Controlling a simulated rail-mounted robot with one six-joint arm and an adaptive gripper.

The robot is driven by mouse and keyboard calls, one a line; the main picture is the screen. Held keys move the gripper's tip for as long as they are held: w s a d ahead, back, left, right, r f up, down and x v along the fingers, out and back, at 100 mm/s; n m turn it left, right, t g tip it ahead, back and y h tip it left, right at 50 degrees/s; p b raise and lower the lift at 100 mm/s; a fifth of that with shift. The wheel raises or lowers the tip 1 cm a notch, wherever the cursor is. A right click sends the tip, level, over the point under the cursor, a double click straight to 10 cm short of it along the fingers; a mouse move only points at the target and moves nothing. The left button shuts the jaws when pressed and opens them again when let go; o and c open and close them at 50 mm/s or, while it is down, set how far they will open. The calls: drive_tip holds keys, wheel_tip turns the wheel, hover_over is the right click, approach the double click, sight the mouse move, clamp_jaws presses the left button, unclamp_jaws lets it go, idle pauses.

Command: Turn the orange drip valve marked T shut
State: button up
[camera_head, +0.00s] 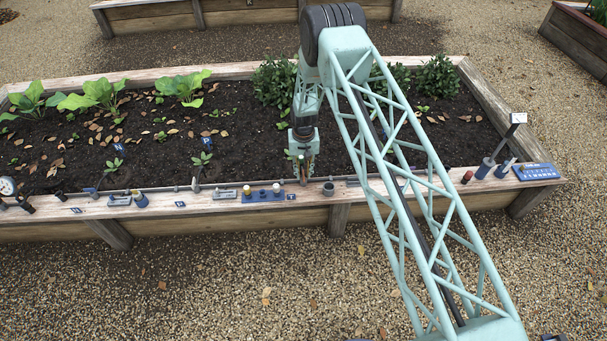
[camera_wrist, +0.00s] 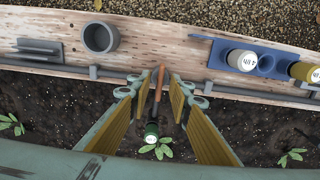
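The orange drip valve handle (camera_wrist: 158,84) shows in the wrist view as a narrow strip lying roughly across the grey pipe line. My gripper (camera_wrist: 157,92) is open, with one yellow-padded finger on each side of the handle and gaps between.
The wooden edge (camera_wrist: 50,25) carries a grey cup (camera_wrist: 100,37), a grey bracket (camera_wrist: 38,50) and a blue holder (camera_wrist: 217,58) with white-labelled containers. The grey pipe (camera_wrist: 255,91) runs along the soil side. Seedlings (camera_wrist: 157,150) grow in the soil nearby.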

drive_tip(key=shift+c, duration=0.7)
clamp_jaws()
drive_tip(key=shift+m, duration=0.5)
drive_tip(key=m+b, duration=0.1)
drive_tip(key=m, duration=0.2)
drive_tip(key=shift+f, duration=0.1)
drive_tip(key=m+b, duration=0.1)
drive_tip(key=m, duration=0.3)
drive_tip(key=shift+m+b, duration=0.3)
drive_tip(key=shift+b, duration=0.05)
drive_tip(key=m, duration=0.4)
drive_tip(key=shift+m+b, duration=0.3)
drive_tip(key=shift+b, duration=0.1)
drive_tip(key=m, duration=0.4)
drive_tip(key=shift+m+b, duration=0.3)
